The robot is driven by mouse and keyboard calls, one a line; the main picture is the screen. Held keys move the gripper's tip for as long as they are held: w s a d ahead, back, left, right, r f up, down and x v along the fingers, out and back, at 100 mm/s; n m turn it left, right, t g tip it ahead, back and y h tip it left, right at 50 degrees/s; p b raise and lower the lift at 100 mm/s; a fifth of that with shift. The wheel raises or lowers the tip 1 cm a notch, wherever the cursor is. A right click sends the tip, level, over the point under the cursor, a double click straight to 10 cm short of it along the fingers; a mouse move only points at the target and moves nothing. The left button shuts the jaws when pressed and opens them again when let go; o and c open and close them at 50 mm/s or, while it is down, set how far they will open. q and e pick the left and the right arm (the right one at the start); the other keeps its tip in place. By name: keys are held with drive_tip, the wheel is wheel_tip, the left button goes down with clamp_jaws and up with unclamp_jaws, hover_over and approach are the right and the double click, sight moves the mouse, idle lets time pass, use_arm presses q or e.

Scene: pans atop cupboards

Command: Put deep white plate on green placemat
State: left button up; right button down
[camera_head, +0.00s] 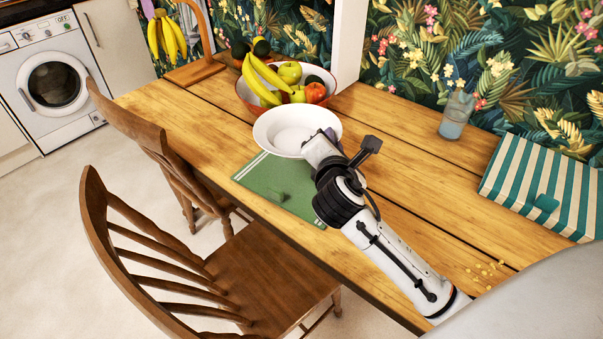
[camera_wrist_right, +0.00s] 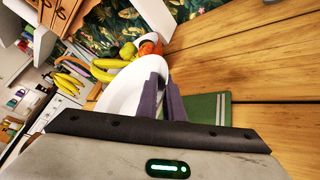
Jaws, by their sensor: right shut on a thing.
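The deep white plate (camera_head: 290,128) is at the far edge of the green placemat (camera_head: 275,188) in the head view, overlapping its far part. My right gripper (camera_head: 325,142) is shut on the near right rim of the plate. In the right wrist view the plate (camera_wrist_right: 122,92) shows between and left of the dark fingers (camera_wrist_right: 163,98), with the placemat (camera_wrist_right: 208,107) to their right. I cannot tell whether the plate touches the placemat or hangs just above it. My left gripper is not in view.
A fruit bowl (camera_head: 243,97) with bananas and apples stands behind the plate. A glass (camera_head: 456,115) and a striped green-and-white item (camera_head: 545,185) are on the right of the table (camera_head: 420,190). Wooden chairs (camera_head: 235,275) line the near side.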

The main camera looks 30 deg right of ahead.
drive_tip(key=f, duration=0.2)
drive_tip(key=f+b, duration=0.1)
drive_tip(key=d+f, duration=0.1)
drive_tip(key=f, duration=0.1)
drive_tip(key=shift+w+d+f, duration=0.1)
drive_tip(key=shift+w+f, duration=0.2)
drive_tip(key=shift+w, duration=0.05)
drive_tip(key=shift+f+b, duration=0.3)
drive_tip(key=shift+f, duration=0.3)
wheel_tip(320, 180, down, 3)
drive_tip(key=shift+f+b, duration=0.15)
drive_tip(key=shift+b, duration=0.3)
drive_tip(key=shift+f, duration=0.15)
drive_tip(key=c, duration=1.9)
unclamp_jaws()
drive_tip(key=shift+c, duration=0.2)
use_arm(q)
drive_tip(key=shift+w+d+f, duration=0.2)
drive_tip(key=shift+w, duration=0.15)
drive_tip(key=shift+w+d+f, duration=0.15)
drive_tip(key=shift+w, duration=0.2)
use_arm(e)
drive_tip(key=shift+o, duration=0.2)
use_arm(q)
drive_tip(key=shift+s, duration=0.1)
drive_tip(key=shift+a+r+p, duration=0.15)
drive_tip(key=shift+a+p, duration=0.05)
drive_tip(key=shift+p, duration=0.3)
use_arm(e)
drive_tip(key=v, duration=1.2)
